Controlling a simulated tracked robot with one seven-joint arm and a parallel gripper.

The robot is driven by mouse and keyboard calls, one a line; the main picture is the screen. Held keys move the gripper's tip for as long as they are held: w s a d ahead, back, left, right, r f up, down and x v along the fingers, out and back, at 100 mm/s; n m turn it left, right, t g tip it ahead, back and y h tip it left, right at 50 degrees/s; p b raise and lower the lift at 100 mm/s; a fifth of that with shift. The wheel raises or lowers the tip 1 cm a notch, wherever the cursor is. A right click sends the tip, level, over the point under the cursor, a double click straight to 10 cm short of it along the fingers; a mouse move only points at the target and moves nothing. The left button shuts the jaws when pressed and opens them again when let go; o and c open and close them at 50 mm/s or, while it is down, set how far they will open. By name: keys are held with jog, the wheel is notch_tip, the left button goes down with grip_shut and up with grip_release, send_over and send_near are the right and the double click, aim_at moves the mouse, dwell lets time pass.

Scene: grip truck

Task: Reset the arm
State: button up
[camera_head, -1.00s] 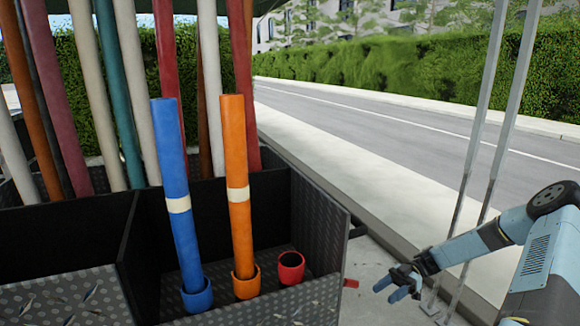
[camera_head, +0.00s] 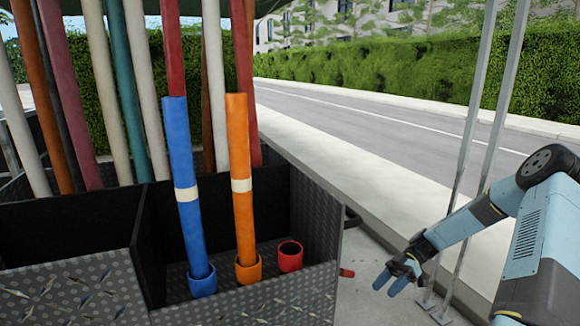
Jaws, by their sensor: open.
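My gripper (camera_head: 399,279) hangs at the right, outside the truck bed, with its blue fingertips apart and nothing between them. My blue and grey arm reaches in from the right edge. A blue tube (camera_head: 186,200) stands in a blue holder (camera_head: 202,281), leaning a little to the left. An orange tube (camera_head: 241,190) stands nearly upright in an orange holder (camera_head: 248,268). A red holder (camera_head: 290,256) beside it is empty. My gripper is apart from all of them.
The black diamond-plate bin (camera_head: 250,305) has a divider and an empty left compartment. Several coloured poles (camera_head: 131,90) lean behind it. Two thin grey posts (camera_head: 480,130) stand behind my arm. Pavement (camera_head: 370,200) and a road (camera_head: 400,130) are clear beyond.

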jog(key=s+a+r+m+t+h, duration=0.1)
jog(key=s+r+m+t+h, duration=0.15)
jog(key=r, duration=0.55)
jog(key=s+a+r+m+t+h, duration=0.15)
jog(key=r+m+h, duration=0.25)
jog(key=r, duration=0.4)
jog(key=s+a+r+m+t+h, duration=0.1)
jog(key=s+a+r+m+h, duration=0.2)
jog(key=r, duration=0.4)
jog(key=s+r+m+t+h, duration=0.2)
jog(key=s+r+m+t, duration=0.6)
jog(key=s+r, duration=0.6)
jog(key=s+m, duration=0.2)
jog(key=s, duration=0.1)
jog(key=shift+a+r+m+t, duration=0.15)
jog(key=shift+a+m+t, duration=0.05)
jog(key=shift+m+t, duration=0.2)
jog(key=shift+w, duration=0.1)
jog(key=shift+c, duration=1.2)
